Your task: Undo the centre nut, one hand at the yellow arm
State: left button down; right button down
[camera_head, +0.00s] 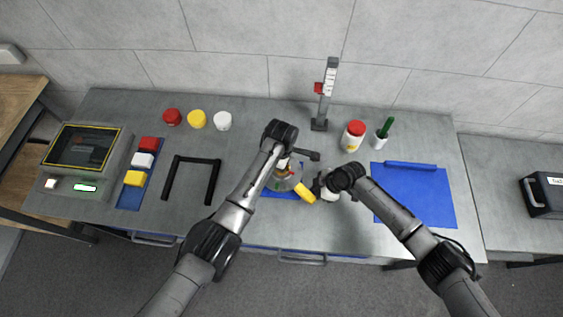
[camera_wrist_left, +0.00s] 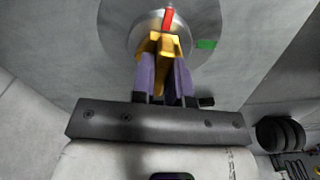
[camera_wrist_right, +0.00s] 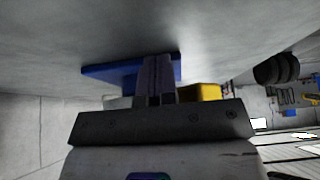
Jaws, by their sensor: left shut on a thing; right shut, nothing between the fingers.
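The round silver hub (camera_head: 283,180) stands on a blue mat at the middle of the bench, and its disc (camera_wrist_left: 190,28) fills the top of the left wrist view. The yellow arm (camera_head: 305,193) sticks out from the hub towards the front right. My left gripper (camera_wrist_left: 163,72) is over the hub, its fingers shut on an orange-yellow piece (camera_wrist_left: 158,46), apparently the centre nut. A red part and a green mark show beside it. My right gripper (camera_wrist_right: 157,78) is shut and empty, just right of the yellow arm, whose yellow end (camera_wrist_right: 202,91) seems to show behind the fingers.
A black U-shaped frame (camera_head: 168,178) lies left of the hub. A gauge stand (camera_head: 325,95), a red-lidded jar (camera_head: 353,137) and a cup with a green tool (camera_head: 382,138) stand behind. A blue sheet (camera_head: 412,195) lies right. Three round pots line the back left.

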aim_at(309, 198)
jog(key=shift+s+a, duration=0.8)
jog(key=shift+a, duration=0.05)
jog(key=shift+a, duration=0.15)
jog(key=shift+s+a, duration=0.4)
jog(key=shift+a, duration=0.2)
jog(key=shift+s+a, duration=0.35)
jog(key=shift+a, duration=0.3)
jog(key=shift+s+a, duration=0.25)
jog(key=shift+a, duration=0.45)
jog(key=shift+s+a, duration=0.2)
jog(key=shift+a, duration=0.55)
